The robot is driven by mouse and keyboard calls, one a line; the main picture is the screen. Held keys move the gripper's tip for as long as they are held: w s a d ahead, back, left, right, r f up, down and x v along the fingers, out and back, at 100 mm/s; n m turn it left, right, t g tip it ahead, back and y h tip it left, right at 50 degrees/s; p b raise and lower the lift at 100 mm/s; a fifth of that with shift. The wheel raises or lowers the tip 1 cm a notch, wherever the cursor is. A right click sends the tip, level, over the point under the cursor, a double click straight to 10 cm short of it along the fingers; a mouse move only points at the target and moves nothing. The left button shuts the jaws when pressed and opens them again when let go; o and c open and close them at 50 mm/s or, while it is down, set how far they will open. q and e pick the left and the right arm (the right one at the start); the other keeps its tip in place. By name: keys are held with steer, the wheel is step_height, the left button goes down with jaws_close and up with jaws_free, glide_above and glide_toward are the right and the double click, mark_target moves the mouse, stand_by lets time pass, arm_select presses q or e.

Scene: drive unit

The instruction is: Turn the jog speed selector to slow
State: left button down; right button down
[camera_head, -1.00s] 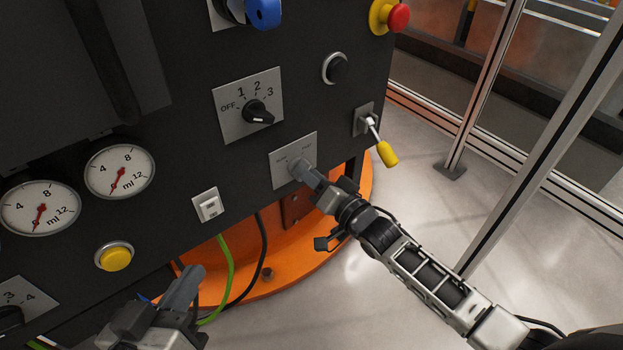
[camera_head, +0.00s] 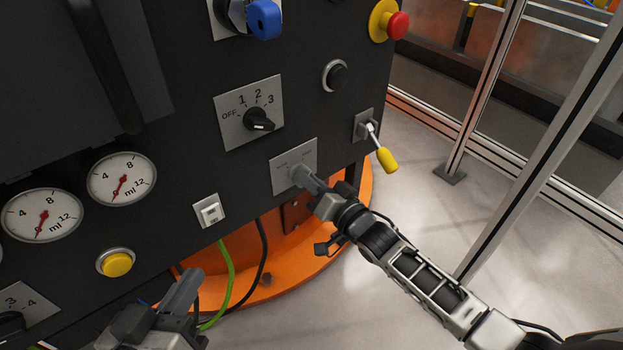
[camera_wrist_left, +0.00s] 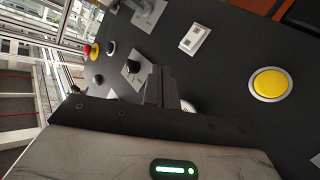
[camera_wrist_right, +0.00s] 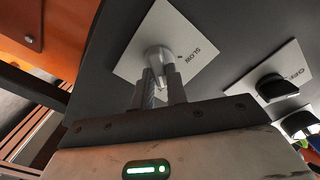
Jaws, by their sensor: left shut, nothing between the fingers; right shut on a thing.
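The jog speed selector is a small grey knob (camera_wrist_right: 158,54) on a light square plate (camera_wrist_right: 140,50). The word SLOW is printed beside it in the right wrist view. In the head view the plate (camera_head: 293,156) sits low on the dark panel, with the knob mostly hidden by my right gripper (camera_head: 301,176). My right gripper's fingers (camera_wrist_right: 161,87) are shut on the knob, one on each side. Where the knob points is not clear. My left gripper (camera_head: 187,286) is shut and empty, apart from the panel; its fingers (camera_wrist_left: 160,88) also show in the left wrist view.
A rotary switch (camera_head: 259,121) marked OFF to 3 is above the selector plate. A yellow-tipped lever (camera_head: 386,159) is to its right. A white socket or rocker (camera_head: 209,211) and a yellow button (camera_head: 116,263) are to its left.

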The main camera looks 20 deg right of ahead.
arm_select(q)
steer(key=f+g+p, duration=0.1)
steer(key=p, duration=0.1)
steer(key=a+f+y+p, duration=0.1)
steer(key=p, duration=0.1)
steer(key=shift+s+a+f+m+g, duration=0.15)
steer(key=shift+a+f+m+g, duration=0.1)
steer(key=shift+m+g, duration=0.15)
arm_select(e)
steer(key=n, duration=1.6)
steer(key=shift+s+a+n, duration=0.15)
steer(key=shift+a+n, duration=0.15)
arm_select(q)
steer(key=shift+r, duration=0.2)
arm_select(e)
steer(key=c, duration=1.4)
jaws_free()
